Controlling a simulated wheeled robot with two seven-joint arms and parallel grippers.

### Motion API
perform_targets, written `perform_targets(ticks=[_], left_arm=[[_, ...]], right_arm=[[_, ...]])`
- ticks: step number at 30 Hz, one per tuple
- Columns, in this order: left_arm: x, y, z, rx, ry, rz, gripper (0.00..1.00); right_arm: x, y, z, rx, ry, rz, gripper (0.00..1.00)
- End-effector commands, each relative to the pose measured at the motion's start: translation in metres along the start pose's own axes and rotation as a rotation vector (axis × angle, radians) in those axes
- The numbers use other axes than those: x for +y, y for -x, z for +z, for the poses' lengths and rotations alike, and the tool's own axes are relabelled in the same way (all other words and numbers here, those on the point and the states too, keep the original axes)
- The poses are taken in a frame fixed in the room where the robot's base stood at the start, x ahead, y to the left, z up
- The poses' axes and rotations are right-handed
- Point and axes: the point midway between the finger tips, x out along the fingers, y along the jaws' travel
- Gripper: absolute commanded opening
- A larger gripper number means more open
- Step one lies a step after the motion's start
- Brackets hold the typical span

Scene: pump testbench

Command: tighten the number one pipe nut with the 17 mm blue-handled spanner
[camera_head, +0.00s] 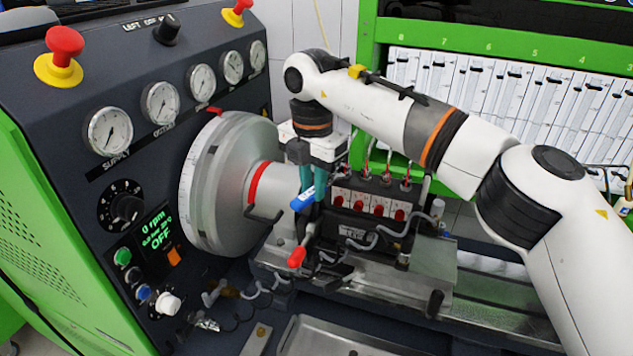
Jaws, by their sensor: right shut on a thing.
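My right gripper (311,184) reaches down from above, its teal fingers at the left end of the pump. It is shut on the blue-handled spanner (302,201), whose blue handle shows at the fingertips. The spanner's jaw end is hidden by the fingers. The pump (352,232) is a dark block with several red-tipped parts on its front face. Pipes with nuts (387,177) rise from its top. The number one pipe nut cannot be made out, and I cannot tell whether the spanner touches a nut. My left gripper is not in view.
A large grey flywheel (215,185) stands left of the pump. A red-handled lever (297,256) sticks up before the pump. The control panel (75,135) with gauges and red knobs fills the left. A metal tray (330,338) lies at the front. A green rack (455,35) stands behind.

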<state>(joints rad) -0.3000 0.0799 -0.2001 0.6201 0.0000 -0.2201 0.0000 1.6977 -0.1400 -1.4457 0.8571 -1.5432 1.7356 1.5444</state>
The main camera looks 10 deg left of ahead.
Motion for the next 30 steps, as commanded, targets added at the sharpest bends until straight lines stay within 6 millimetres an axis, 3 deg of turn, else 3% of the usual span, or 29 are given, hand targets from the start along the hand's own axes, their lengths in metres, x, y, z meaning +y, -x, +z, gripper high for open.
perform_targets(ticks=[30], left_arm=[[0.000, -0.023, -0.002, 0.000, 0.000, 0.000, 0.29]], right_arm=[[0.001, 0.000, 0.040, 0.000, 0.002, -0.001, 0.00]])
